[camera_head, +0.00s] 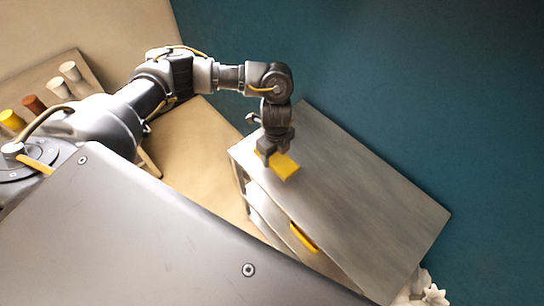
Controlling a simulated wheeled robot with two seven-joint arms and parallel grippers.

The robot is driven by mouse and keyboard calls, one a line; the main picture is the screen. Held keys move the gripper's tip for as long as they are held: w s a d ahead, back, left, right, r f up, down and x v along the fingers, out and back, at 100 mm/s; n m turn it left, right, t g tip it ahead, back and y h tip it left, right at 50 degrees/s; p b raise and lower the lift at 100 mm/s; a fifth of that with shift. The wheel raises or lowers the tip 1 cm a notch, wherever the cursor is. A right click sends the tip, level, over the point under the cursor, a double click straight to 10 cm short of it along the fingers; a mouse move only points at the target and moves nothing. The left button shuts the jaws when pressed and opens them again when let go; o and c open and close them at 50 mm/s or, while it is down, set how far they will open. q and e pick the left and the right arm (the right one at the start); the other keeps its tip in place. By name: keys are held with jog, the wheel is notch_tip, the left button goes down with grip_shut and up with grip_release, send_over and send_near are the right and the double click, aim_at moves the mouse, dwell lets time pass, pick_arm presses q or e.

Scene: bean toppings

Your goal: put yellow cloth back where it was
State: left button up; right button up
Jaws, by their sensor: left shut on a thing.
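A yellow cloth (285,167), which looks like a small folded block, is in my left gripper (270,152). My left gripper is shut on it and points down over the left end of a grey metal table top (350,200). I cannot tell whether the cloth touches the top or is just above it. My right gripper does not show.
A yellow item (304,237) shows at the table's near side, below the top. A wooden rack at the upper left holds white cups (70,70), a brown one (34,104) and a yellow one (12,120). White shapes (432,294) lie at the lower right. Most of the top is clear.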

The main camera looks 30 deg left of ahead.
aim_at(273, 157)
pick_arm(q)
jog(key=f, duration=0.1)
jog(key=w+a+f, duration=0.1)
jog(key=shift+w+a+f, duration=0.1)
jog(key=shift+w+f, duration=0.15)
jog(key=shift+f, duration=0.05)
jog(key=shift+w+a+f+b, duration=0.25)
jog(key=shift+a+f+b, duration=0.05)
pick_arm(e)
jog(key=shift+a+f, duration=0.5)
pick_arm(q)
notch_tip(273, 157, down, 4)
jog(key=shift+w+a+r+b, duration=0.15)
jog(key=shift+r+b, duration=0.05)
jog(key=shift+b, duration=0.4)
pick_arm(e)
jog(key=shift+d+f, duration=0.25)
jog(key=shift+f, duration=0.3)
pick_arm(q)
jog(key=o, duration=0.9)
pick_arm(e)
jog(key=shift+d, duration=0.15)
pick_arm(q)
jog(key=shift+r, duration=0.1)
